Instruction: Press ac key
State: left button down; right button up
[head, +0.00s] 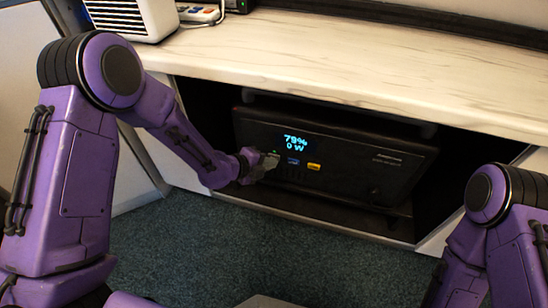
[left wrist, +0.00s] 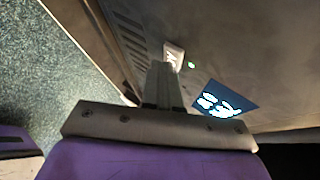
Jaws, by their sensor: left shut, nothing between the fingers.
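The black power station (head: 380,165) sits in a niche under the counter. Its lit screen (head: 294,142) reads 79% and 0 W. Below the screen are a dark blue key (head: 294,161) and an orange key (head: 314,167); I cannot read which is the ac key. My left gripper (head: 268,163) is shut and empty at the panel, left of the blue key. In the left wrist view the shut fingers (left wrist: 163,85) point at a pale key (left wrist: 173,55) beside a green light (left wrist: 191,64). The fingertips partly cover this key; I cannot tell whether they touch it. My right gripper is out of view.
The pale marbled counter (head: 350,65) overhangs the niche. A white vented box (head: 130,15) and a small device with keys (head: 198,14) stand on it at the back left. Green carpet (head: 220,245) covers the clear floor in front.

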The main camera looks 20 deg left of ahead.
pick_arm(q)
jog(key=shift+s, duration=0.65)
jog(key=s, duration=0.5)
jog(key=shift+a, duration=0.1)
dwell(0.7)
